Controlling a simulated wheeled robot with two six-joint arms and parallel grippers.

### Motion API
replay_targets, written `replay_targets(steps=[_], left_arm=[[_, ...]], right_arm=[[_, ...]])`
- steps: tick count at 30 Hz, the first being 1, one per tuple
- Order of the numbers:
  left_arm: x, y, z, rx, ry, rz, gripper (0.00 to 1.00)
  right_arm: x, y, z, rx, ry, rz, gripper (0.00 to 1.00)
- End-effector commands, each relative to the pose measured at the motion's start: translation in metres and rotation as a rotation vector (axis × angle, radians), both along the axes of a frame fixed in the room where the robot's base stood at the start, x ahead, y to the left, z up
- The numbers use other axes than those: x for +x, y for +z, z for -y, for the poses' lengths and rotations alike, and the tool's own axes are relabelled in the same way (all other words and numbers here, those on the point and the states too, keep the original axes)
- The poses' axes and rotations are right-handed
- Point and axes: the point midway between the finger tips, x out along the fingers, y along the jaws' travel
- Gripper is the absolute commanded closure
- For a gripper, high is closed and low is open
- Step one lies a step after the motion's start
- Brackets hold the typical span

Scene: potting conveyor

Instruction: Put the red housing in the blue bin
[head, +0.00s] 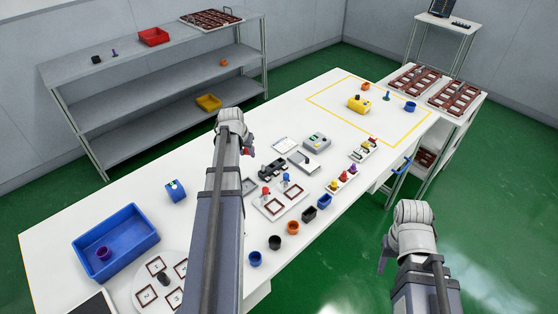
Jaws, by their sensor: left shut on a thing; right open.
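My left gripper (247,141) is over the far middle part of the white table. It is shut on the red housing (251,152), of which only a small red part shows beside the fingers; the arm hides the rest. The blue bin (138,255) is an open tray on the table at the lower left, left of my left arm. A purple ring-like part (103,254) lies in it. My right gripper (384,260) is open and empty, off the table's right edge above the green floor.
A blue block (175,191) stands between the bin and my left arm. A round plate (150,290) with numbered squares lies right of the bin. Several small cups line the table's front edge. A yellow housing (358,104) stands in the yellow-outlined area. A grey shelf (150,92) stands behind.

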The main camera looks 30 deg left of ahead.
Motion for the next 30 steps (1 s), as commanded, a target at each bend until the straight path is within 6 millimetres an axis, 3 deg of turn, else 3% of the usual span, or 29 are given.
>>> replay_targets(steps=[6,13,24,30], left_arm=[[-0.005,0.000,0.005,-0.009,-0.118,0.003,1.00],[-0.005,-0.005,0.005,-0.009,-0.132,0.003,1.00],[-0.005,-0.056,0.005,-0.009,-0.132,0.004,1.00],[-0.005,-0.065,0.005,-0.008,-0.131,0.004,1.00]], right_arm=[[0.000,-0.001,0.000,0.000,0.000,0.000,0.50],[0.000,-0.005,0.000,0.000,0.000,0.000,0.50],[0.000,-0.056,0.000,0.000,0.000,0.000,0.50],[0.000,-0.065,0.000,0.000,0.000,0.000,0.50]])
